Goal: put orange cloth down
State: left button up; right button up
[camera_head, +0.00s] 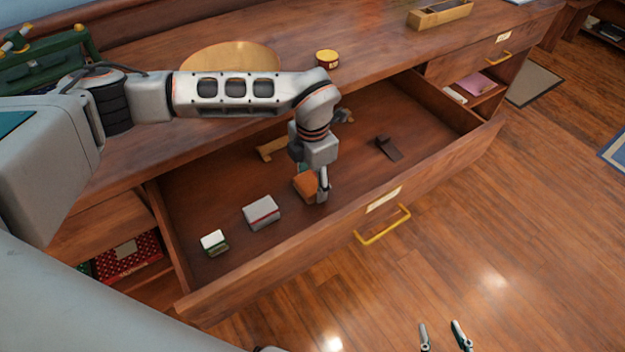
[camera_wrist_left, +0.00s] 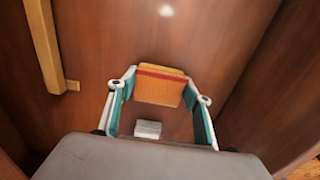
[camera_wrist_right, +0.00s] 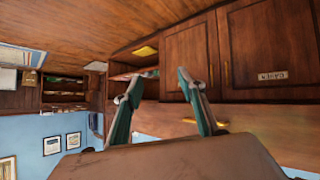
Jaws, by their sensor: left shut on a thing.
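The orange cloth (camera_head: 305,186) is a folded orange block with a darker red band, seen in the open drawer (camera_head: 240,290). It also shows in the left wrist view (camera_wrist_left: 160,90). My left gripper (camera_head: 322,188) points down inside the drawer and is shut on the cloth, with a finger on each side of it. I cannot tell whether the cloth touches the drawer floor. My right gripper (camera_head: 442,338) is open and empty, over the floor at the bottom of the head view; its spread fingers show in the right wrist view (camera_wrist_right: 170,95).
In the drawer lie a grey-white box (camera_head: 261,212), a small white and green box (camera_head: 214,242), a dark brown item (camera_head: 389,147) and a wooden bar (camera_head: 272,148). A yellow tin (camera_head: 327,58) and a wooden tray (camera_head: 440,13) stand on the top. The drawer's right part has free room.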

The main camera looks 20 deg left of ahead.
aim_at(313, 180)
pick_arm(q)
jog(key=shift+f, duration=0.15)
jog(key=o, duration=1)
pick_arm(e)
jog(key=shift+d+f, duration=0.15)
jog(key=shift+f, duration=0.15)
jog(key=shift+s, duration=0.1)
pick_arm(q)
notch_tip(313, 180, up, 5)
jog(key=shift+w+r+p, duration=0.15)
jog(key=shift+r+p, duration=0.05)
jog(key=shift+p, duration=0.45)
jog(key=shift+r+p, duration=0.75)
jog(key=shift+r, duration=2.75)
pick_arm(e)
jog(key=shift+s+d, duration=0.35)
jog(key=shift+s, duration=0.15)
jog(key=shift+w+d+r, duration=0.1)
jog(key=shift+w, duration=0.1)
